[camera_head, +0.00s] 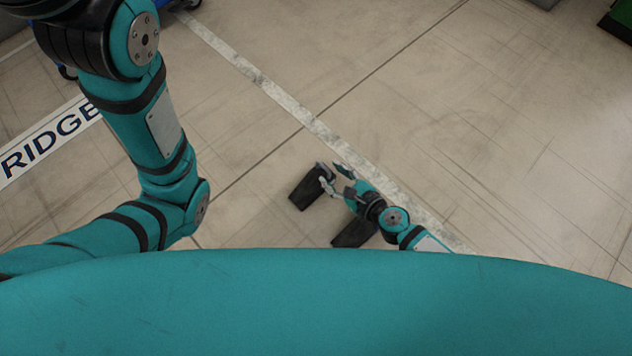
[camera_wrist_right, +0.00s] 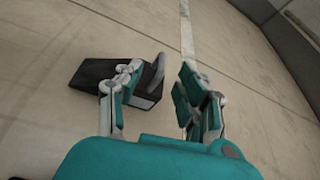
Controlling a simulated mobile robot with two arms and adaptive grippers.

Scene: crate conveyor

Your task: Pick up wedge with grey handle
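A black wedge (camera_head: 306,191) lies on the floor in the head view, its grey handle (camera_head: 325,172) on the end towards the gripper. My right gripper (camera_head: 332,178) is open beside that end. In the right wrist view the wedge (camera_wrist_right: 90,73) is left of centre, partly hidden by the left finger. The grey handle (camera_wrist_right: 158,72) shows in the gap between the open fingers of my right gripper (camera_wrist_right: 155,85); I see no finger closed on it. My left gripper is not in view; only its arm shows.
A second dark block-like object (camera_head: 353,234) lies under my right forearm, partly hidden. A white floor line (camera_head: 290,101) runs past the wedge. A green and black object (camera_head: 620,22) stands at the top right edge.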

